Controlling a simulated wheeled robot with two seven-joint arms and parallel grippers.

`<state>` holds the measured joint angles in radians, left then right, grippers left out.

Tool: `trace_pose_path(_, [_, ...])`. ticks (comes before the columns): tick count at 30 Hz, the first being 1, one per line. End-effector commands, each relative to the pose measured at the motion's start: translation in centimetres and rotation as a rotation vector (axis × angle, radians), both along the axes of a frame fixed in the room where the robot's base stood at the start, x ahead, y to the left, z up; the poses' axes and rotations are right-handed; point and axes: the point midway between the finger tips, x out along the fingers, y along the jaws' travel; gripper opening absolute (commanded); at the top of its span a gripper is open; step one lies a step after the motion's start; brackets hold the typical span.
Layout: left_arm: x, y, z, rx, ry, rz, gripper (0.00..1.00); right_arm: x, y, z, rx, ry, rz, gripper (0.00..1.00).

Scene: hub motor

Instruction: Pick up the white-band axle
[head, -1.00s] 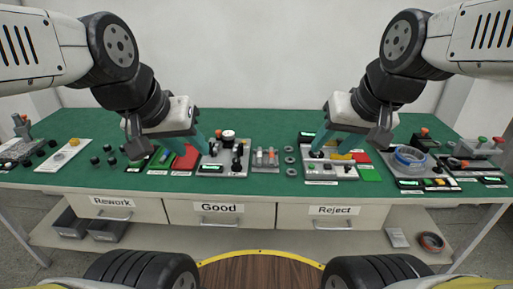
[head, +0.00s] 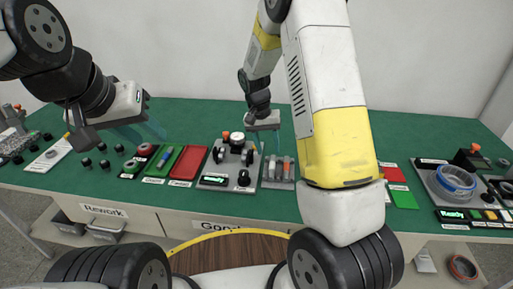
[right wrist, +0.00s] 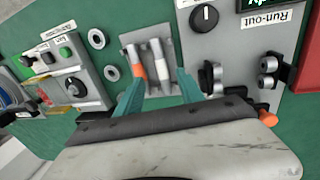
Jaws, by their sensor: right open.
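In the right wrist view a pale, white-looking axle (right wrist: 157,58) lies in a grey rack beside an axle with an orange band (right wrist: 135,64). I take the pale one to be the white-band axle. My right gripper (right wrist: 159,86) is open and empty, its teal fingers on either side of the rack's near end, with both axles between their lines. In the head view my right gripper (head: 271,143) is above the axle rack (head: 278,184), where the bands are too small to tell apart surely. My left gripper (head: 140,132) hangs empty at the left, its teal fingers apart.
A grey test fixture (head: 232,165) with dark knobs stands just left of the rack. Red (head: 188,165) and green (head: 164,160) trays lie further left. In the right wrist view two grey rings (right wrist: 97,39) lie beside the rack. A blue coil (head: 456,180) sits at the right.

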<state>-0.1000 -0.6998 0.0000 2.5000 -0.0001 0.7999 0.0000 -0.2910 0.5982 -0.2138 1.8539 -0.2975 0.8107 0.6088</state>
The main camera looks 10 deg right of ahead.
Motion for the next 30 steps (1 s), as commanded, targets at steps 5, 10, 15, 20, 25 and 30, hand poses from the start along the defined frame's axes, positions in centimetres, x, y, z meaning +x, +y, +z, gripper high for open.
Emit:
trace_pose_path(5, [0.0,0.0,0.0,0.000,0.000,0.000,0.36,0.0,-0.3,-1.9,-0.010,0.009,-0.002,0.45])
trace_pose_path(10, [0.0,0.0,0.0,0.000,0.000,0.000,0.36,0.0,-0.7,-3.8,-0.009,0.009,-0.002,0.45])
trace_pose_path(15, [0.0,0.0,0.0,0.000,0.000,0.000,0.36,0.1,-1.3,-6.3,-0.008,0.009,-0.003,0.45])
trace_pose_path(20, [0.0,0.0,0.0,0.000,0.000,0.000,0.36,0.0,-1.5,-7.9,-0.007,0.007,-0.002,0.45])
trace_pose_path(25, [0.0,0.0,0.0,0.000,0.000,0.000,0.36,0.0,-1.6,-8.2,-0.008,0.006,-0.002,0.45])
trace_pose_path(30, [0.0,0.0,0.0,0.000,0.000,0.000,0.36,0.1,-1.6,-8.1,-0.007,0.006,-0.002,0.31])
